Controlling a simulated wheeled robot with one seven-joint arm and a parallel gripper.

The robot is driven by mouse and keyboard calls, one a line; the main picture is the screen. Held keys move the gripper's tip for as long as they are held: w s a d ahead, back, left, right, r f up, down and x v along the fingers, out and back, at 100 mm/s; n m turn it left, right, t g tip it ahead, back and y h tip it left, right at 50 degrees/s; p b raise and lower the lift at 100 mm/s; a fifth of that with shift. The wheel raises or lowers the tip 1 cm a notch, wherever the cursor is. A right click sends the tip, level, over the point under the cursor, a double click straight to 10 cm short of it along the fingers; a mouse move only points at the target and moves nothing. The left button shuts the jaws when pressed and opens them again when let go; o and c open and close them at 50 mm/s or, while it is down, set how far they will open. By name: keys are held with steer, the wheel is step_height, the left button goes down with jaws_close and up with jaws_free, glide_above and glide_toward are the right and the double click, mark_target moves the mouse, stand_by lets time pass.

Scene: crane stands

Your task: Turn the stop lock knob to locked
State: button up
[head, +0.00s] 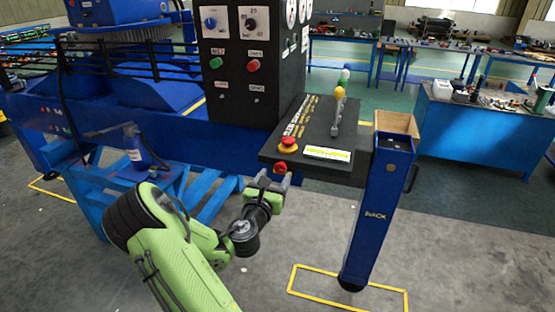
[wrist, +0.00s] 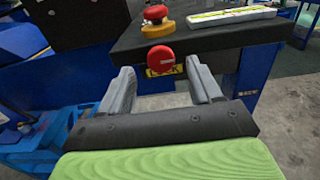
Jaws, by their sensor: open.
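The stop lock knob (head: 281,168) is a small red knob on the front face of the dark console. In the wrist view the red knob (wrist: 161,57) shows large, with a yellow plate behind its lower edge. My gripper (head: 270,182) is just below and in front of it in the head view. In the wrist view my gripper (wrist: 159,72) is open, one finger to each side of the knob, with clear gaps and nothing held. I cannot read the knob's lock marking or setting.
A red mushroom button (head: 288,143) on a yellow base sits on the console top (head: 338,135), just above the knob. A row of levers (head: 339,105) stands behind it. A blue post (head: 378,205) stands to the right. Open floor lies in front.

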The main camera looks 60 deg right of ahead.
mark_target(279, 169)
steer(key=d, duration=0.2)
steer(key=d+p, duration=0.1)
steer(key=shift+w+d, duration=0.2)
steer(key=shift+w, duration=0.05)
steer(key=shift+c, duration=0.3)
steer(key=c, duration=1)
steer(key=shift+o, duration=0.2)
